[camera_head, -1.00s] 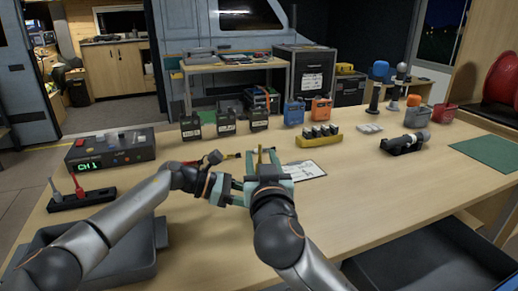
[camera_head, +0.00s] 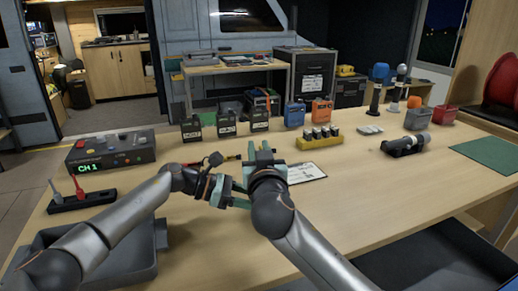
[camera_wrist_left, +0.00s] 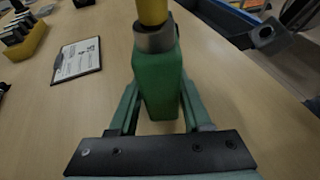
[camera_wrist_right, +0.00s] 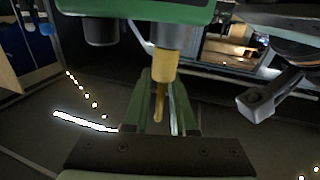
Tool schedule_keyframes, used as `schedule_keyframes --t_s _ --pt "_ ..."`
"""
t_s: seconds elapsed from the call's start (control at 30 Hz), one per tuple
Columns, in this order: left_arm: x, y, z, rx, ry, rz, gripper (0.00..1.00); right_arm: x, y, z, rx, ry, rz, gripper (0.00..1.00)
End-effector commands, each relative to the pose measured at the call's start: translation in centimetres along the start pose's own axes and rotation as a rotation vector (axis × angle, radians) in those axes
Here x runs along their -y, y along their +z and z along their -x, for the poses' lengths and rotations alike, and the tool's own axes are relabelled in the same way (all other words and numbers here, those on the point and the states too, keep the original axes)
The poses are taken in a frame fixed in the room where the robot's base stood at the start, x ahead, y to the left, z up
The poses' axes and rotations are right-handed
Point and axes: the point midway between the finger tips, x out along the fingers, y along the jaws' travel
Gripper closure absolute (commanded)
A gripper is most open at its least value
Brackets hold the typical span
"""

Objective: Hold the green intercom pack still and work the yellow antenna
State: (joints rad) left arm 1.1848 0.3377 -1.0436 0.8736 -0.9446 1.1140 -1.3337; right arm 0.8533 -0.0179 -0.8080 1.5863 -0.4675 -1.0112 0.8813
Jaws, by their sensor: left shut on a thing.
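The green intercom pack (camera_wrist_left: 160,82) is between the fingers of my left gripper (camera_wrist_left: 158,105), which is shut on it above the table. A grey collar and the yellow antenna (camera_wrist_left: 152,12) show at its top end in the left wrist view. In the right wrist view the antenna (camera_wrist_right: 163,68) runs from the pack (camera_wrist_right: 135,10) between the fingers of my right gripper (camera_wrist_right: 164,90). Space shows beside its thin tip; whether the fingers touch its thicker part is unclear. In the head view my left gripper (camera_head: 232,190) and right gripper (camera_head: 262,160) meet, mostly hiding pack and antenna.
A clipboard (camera_head: 308,173) lies just right of the grippers. Behind stand black packs (camera_head: 226,125) and a yellow battery holder (camera_head: 320,141). A control box (camera_head: 112,150) is at left, a grey bin (camera_head: 100,250) at front left.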

Motion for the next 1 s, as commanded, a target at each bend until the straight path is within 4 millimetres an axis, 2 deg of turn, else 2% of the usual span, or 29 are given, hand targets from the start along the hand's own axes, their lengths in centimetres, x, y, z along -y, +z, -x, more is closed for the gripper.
schedule_keyframes --t_s 0.03,0.2,0.57,0.6,0.67,1.0 --pt "-0.02 0.15 0.02 0.003 0.0 -0.001 1.0 0.01 0.0 0.01 0.0 0.0 0.0 0.82" --pt "-0.02 0.15 0.02 0.003 0.0 -0.001 1.0 0.0 0.01 0.01 0.0 0.0 0.0 1.0" --pt "-0.02 0.15 0.02 0.003 0.0 -0.001 1.0 -0.01 0.02 0.01 0.0 0.0 0.0 1.0" --pt "-0.02 0.15 0.02 0.003 0.0 -0.001 1.0 -0.01 0.02 0.01 0.0 0.0 0.0 0.93" --pt "-0.02 0.15 0.03 0.003 0.0 -0.001 1.0 -0.01 0.02 0.01 0.0 0.0 0.0 1.0" --pt "-0.02 0.15 0.03 0.003 0.001 -0.001 1.0 -0.02 0.02 0.01 0.001 0.001 0.0 1.0"
